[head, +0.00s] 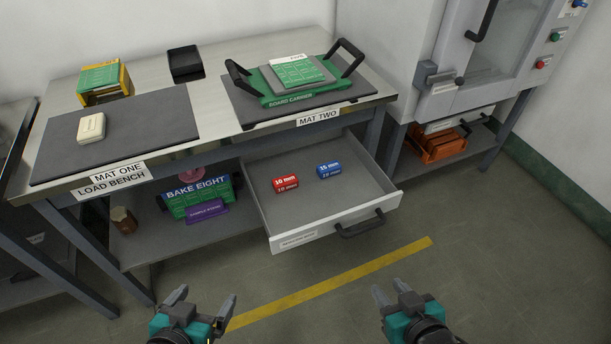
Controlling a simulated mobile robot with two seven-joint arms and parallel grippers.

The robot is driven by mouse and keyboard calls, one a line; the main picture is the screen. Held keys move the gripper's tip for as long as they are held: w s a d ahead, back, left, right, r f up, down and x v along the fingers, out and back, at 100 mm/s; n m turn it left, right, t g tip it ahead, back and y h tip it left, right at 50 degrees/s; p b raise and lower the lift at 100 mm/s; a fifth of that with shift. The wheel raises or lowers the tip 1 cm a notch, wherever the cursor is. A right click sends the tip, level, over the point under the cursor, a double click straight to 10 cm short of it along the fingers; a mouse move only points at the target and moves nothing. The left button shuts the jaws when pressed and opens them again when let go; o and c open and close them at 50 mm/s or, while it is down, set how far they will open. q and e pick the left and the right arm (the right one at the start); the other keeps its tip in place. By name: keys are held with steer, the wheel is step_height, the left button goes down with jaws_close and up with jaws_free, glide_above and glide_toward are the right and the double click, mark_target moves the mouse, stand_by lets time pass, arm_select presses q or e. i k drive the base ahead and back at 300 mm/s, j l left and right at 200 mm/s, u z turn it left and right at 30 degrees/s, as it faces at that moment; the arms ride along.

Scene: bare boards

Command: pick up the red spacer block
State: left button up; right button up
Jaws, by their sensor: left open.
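The red spacer block (286,184) is a small red block marked "10 mm". It lies inside the pulled-out drawer (285,236), toward its left side. A blue block (329,170) with white lettering lies to its right, apart from it. My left gripper (203,298) is open and empty at the bottom of the view, in front of and left of the drawer. My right gripper (391,290) is at the bottom, right of centre, with its fingers apart and nothing between them. Both grippers are well short of the block.
The drawer's front with a dark handle (360,225) juts from the load bench. On the bench are two dark mats, a green board carrier (296,82) with upright handles, a cream-coloured object (91,128) and a black tray (185,63). A yellow line (335,280) crosses the open floor.

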mark_target(284, 183)
steer(key=i+u, duration=0.3)
steer(key=i, duration=0.2)
steer(key=i+l+u, duration=0.3)
steer(key=i, duration=0.15)
steer(key=j, duration=0.1)
